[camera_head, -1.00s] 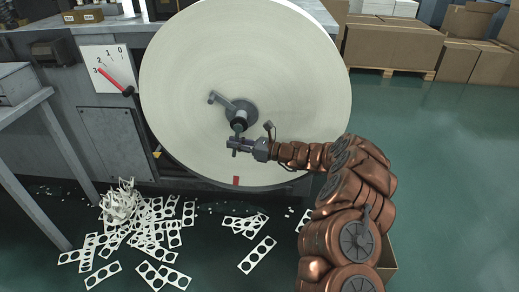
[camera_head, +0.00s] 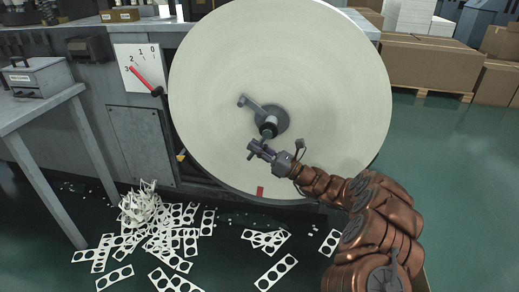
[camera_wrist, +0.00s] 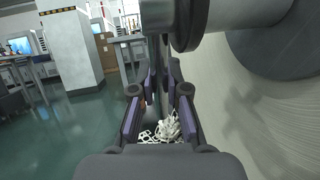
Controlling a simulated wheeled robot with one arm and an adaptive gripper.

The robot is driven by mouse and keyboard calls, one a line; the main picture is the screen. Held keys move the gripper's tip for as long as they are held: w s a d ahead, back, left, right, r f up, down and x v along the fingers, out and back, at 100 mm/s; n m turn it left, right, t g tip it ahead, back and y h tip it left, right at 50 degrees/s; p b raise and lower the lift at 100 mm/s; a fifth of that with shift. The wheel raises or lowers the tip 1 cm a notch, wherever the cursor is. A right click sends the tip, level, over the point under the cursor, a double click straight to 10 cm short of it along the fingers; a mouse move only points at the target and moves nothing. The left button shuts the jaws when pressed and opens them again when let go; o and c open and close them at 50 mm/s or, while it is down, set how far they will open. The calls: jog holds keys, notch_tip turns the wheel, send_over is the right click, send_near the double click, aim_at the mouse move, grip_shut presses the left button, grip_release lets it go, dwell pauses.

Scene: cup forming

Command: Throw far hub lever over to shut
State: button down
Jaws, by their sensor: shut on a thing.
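The large pale disc (camera_head: 330,70) carries a dark round hub (camera_head: 284,114) at its middle. A grey lever arm (camera_head: 257,106) runs up and left from the hub to a short knob. A second grey bar (camera_head: 262,133) runs down from the hub to my gripper (camera_head: 257,149). My gripper is shut on this lower hub lever, below and slightly left of the hub. In the wrist view the two fingers (camera_wrist: 157,100) close around a narrow grey bar, and a thick hub cylinder (camera_wrist: 205,15) fills the top. The exact contact is partly hidden.
A machine cabinet with a white dial (camera_head: 133,65) and red pointer stands left. A red tag (camera_head: 260,190) marks the disc's lower edge. Punched strips (camera_head: 165,235) litter the floor. A grey table (camera_head: 45,110) is far left, cartons (camera_head: 430,60) behind right. Floor on the right is clear.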

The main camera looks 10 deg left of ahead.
jog(key=shift+s+a, duration=0.2)
jog(key=c, duration=1.2)
grip_release()
jog(key=shift+c, duration=0.2)
jog(key=shift+o, duration=0.4)
jog(key=shift+w+d, duration=0.15)
jog(key=v, duration=1.2)
jog(key=shift+r, duration=0.1)
